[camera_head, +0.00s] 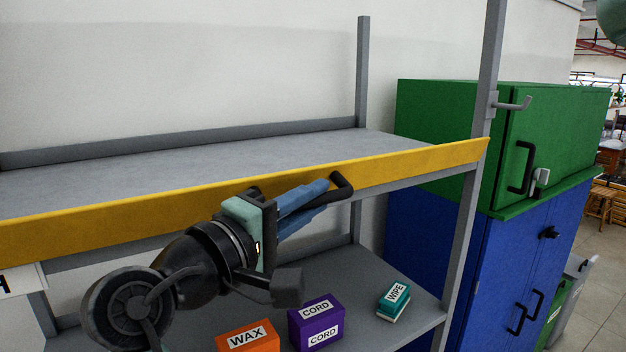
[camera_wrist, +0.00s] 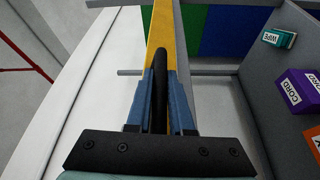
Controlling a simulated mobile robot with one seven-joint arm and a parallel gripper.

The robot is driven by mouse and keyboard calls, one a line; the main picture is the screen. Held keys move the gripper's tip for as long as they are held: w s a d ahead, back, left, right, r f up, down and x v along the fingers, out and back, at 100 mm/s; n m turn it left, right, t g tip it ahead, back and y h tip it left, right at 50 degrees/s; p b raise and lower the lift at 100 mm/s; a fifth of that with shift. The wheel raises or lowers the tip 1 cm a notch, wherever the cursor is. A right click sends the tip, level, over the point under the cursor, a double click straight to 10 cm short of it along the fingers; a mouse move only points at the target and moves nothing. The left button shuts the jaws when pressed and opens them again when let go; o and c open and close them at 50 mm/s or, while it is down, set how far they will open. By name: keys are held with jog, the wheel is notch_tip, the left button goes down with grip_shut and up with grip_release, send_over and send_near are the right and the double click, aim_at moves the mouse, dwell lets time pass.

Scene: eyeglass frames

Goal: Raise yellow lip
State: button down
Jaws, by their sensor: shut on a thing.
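The yellow lip (camera_head: 410,161) is a long strip along the front edge of the upper grey shelf. It stands upright there, its top edge level with or slightly above the shelf surface. A black handle (camera_head: 344,188) is on its front face, right of the middle. My gripper (camera_head: 326,190) has its blue fingers shut on this handle, coming from the lower left. In the wrist view the black handle (camera_wrist: 160,65) lies between the two blue fingers, with the yellow lip (camera_wrist: 165,25) running away beyond it. The finger tips partly hide the handle's attachment.
The upper shelf (camera_head: 240,170) is bare. On the lower shelf sit an orange WAX box (camera_head: 248,338), a purple CORD box (camera_head: 316,320) and a teal WIPE box (camera_head: 393,302). A grey post (camera_head: 480,120) with a hook and green and blue cabinets (camera_head: 455,130) stand right.

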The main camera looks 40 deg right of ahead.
jog(key=shift+w+d+r+n+y+p, duration=0.1)
jog(key=shift+w+r+n+y+p, duration=0.3)
jog(key=shift+n, duration=0.45)
jog(key=shift+w+d+r+n+y+p, duration=0.15)
jog(key=shift+r+n+y+p, duration=0.25)
jog(key=shift+n, duration=0.45)
jog(key=shift+a, duration=0.1)
jog(key=c, duration=0.8)
grip_release()
jog(key=shift+a+f, duration=0.1)
jog(key=s+a+r+b, duration=0.1)
jog(key=s+a+b, duration=0.1)
jog(key=a+b, duration=0.5)
jog(key=shift+a, duration=2.85)
